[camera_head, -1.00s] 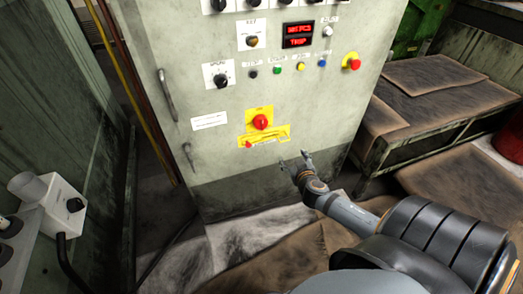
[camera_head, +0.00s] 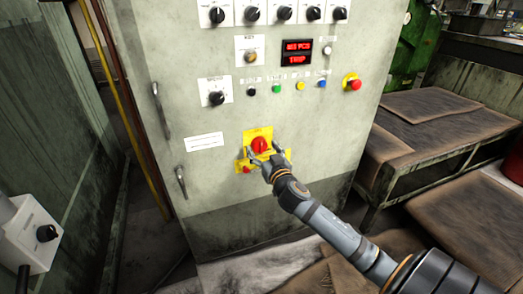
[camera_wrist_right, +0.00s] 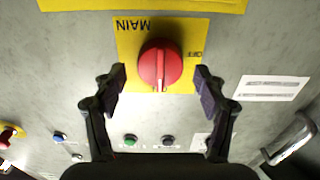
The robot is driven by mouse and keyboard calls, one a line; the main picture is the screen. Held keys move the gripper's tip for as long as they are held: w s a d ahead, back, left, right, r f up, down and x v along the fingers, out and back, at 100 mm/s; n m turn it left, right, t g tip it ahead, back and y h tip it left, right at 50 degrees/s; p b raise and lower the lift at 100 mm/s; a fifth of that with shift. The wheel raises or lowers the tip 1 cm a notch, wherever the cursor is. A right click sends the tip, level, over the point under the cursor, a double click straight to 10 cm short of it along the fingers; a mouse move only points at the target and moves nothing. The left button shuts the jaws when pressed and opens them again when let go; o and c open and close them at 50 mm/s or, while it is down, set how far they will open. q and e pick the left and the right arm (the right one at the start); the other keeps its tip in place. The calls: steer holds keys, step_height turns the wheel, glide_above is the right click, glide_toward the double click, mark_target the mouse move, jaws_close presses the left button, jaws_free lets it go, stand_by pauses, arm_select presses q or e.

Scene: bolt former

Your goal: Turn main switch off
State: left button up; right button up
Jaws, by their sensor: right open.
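The main switch (camera_head: 260,145) is a red rotary knob on a yellow plate, low on the front of the grey-green cabinet (camera_head: 230,120). In the right wrist view the red knob (camera_wrist_right: 160,64) sits near the top middle, with "MAIN" and "OFF" lettering upside down on its plate (camera_wrist_right: 126,47). The knob's ridge lies roughly upright in that view. My right gripper (camera_head: 265,158) is open in front of the plate, just below the knob. In the wrist view its fingers (camera_wrist_right: 160,90) stand apart on either side of the knob, with no visible contact. My left gripper is not in view.
A red emergency button (camera_head: 352,82), small coloured buttons, black knobs and a red display (camera_head: 297,52) sit higher on the panel. Door handles (camera_head: 181,181) project at left. A low table (camera_head: 430,125) with brown sheets stands at right. A grey switch box (camera_head: 30,235) is at lower left.

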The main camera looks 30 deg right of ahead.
steer(key=shift+x, duration=0.75)
steer(key=c, duration=1.1)
steer(key=shift+c, duration=0.2)
